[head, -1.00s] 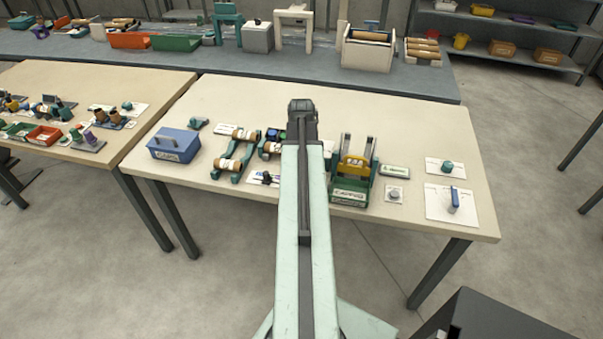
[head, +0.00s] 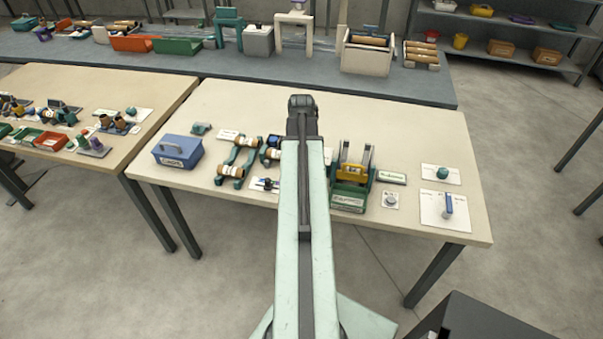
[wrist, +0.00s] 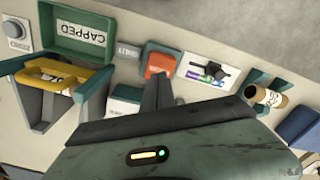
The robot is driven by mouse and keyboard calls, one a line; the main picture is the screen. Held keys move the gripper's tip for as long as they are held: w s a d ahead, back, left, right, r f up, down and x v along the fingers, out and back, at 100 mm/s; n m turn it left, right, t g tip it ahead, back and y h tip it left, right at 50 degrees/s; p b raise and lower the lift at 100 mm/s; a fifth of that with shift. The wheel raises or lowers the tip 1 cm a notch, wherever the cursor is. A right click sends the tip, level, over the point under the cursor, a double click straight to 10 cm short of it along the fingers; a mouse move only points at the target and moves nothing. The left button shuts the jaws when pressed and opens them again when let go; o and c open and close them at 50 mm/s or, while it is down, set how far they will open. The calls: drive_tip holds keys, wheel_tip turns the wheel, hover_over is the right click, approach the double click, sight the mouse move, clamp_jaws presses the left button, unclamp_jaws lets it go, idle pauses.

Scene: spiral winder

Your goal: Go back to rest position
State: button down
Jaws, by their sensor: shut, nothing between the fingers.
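My arm stretches forward from my body over the table in the head view, and its end hides part of the table. My gripper (wrist: 160,92) is shut and empty in the wrist view. Its dark fingers point toward a small orange-red piece in a teal holder (wrist: 160,62); I cannot tell how high above it they are. The beige table (head: 410,130) carries the parts beneath and around the arm's end.
A green stand with a yellow bar (head: 352,180) is right of the arm; its "CAPPED" tray (wrist: 85,32) shows in the wrist view. Teal roller stands (head: 238,160) and a blue box (head: 178,150) are left. The table behind the arm's end is largely clear.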

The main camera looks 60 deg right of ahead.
wheel_tip(320, 180, up, 3)
drive_tip(key=shift+f+p, duration=0.15)
drive_tip(key=shift+p, duration=0.8)
drive_tip(key=shift+f, duration=0.1)
drive_tip(key=w+a+n, duration=0.6)
drive_tip(key=w+a, duration=1.3)
drive_tip(key=a, duration=0.3)
drive_tip(key=w+a+n, duration=0.2)
drive_tip(key=a, duration=2.5)
drive_tip(key=shift+w+a, duration=0.3)
drive_tip(key=shift+a, duration=0.05)
